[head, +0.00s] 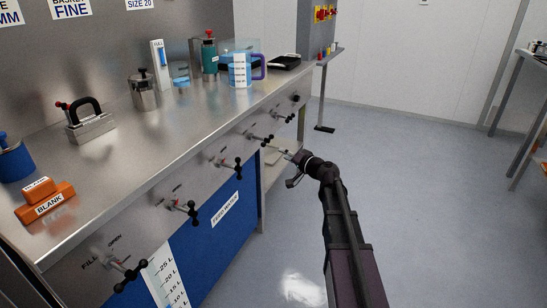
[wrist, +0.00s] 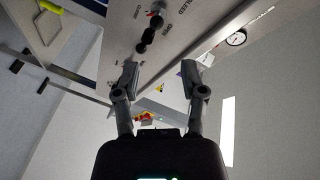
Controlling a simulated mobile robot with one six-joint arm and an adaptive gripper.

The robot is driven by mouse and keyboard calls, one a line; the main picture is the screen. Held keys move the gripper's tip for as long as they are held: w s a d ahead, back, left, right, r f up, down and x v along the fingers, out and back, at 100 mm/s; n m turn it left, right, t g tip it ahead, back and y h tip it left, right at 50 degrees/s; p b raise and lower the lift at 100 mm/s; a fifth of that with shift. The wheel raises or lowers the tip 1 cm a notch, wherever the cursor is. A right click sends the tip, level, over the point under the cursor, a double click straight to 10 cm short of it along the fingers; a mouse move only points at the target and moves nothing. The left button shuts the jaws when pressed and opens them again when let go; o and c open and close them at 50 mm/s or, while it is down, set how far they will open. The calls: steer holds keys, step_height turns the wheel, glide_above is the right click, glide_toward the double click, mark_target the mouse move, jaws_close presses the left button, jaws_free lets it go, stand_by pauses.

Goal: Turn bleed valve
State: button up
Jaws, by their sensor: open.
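Several black T-shaped valve handles line the sloping steel front panel of the bench in the head view. In the wrist view, one black valve handle (wrist: 148,32) lies just beyond the fingertips, near small printed labels.
The nearer panel holds other valve handles (head: 187,210), (head: 232,167) and a fill valve handle (head: 127,275). The steel bench top (head: 120,140) carries an orange block (head: 45,203), a metal pot (head: 144,92) and a purple-handled jug (head: 240,70). The floor (head: 430,190) right of my arm is clear.

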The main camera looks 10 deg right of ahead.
steer(key=s+a+r+n+g+p, duration=0.3)
steer(key=s+n+g+p, duration=0.2)
steer(key=p, duration=0.3)
steer(key=s+a+r+n+g+h+p, duration=0.1)
steer(key=s+a+r+n+g+p, duration=0.2)
steer(key=s+p, duration=0.5)
steer(key=a+n+g+p, duration=0.1)
steer(key=n+g, duration=0.1)
steer(key=shift+s+r+n, duration=0.2)
steer(key=shift+n, duration=0.1)
stand_by(0.3)
steer(key=shift+s+h, duration=0.1)
steer(key=shift+h, duration=0.2)
steer(key=s+d+f+m+g+h, duration=0.1)
steer(key=s+f+m+g+h, duration=0.2)
steer(key=s, duration=0.6)
steer(key=s+d+f+m+g+h, duration=0.1)
steer(key=s+d+f+m+h, duration=0.15)
steer(key=s+h, duration=0.45)
step_height(320, 180, up, 17)
steer(key=s+y+p, duration=0.1)
steer(key=y+p, duration=0.1)
steer(key=p, duration=1.6)
steer(key=shift+s+a+r, duration=0.15)
steer(key=shift+a, duration=0.25)
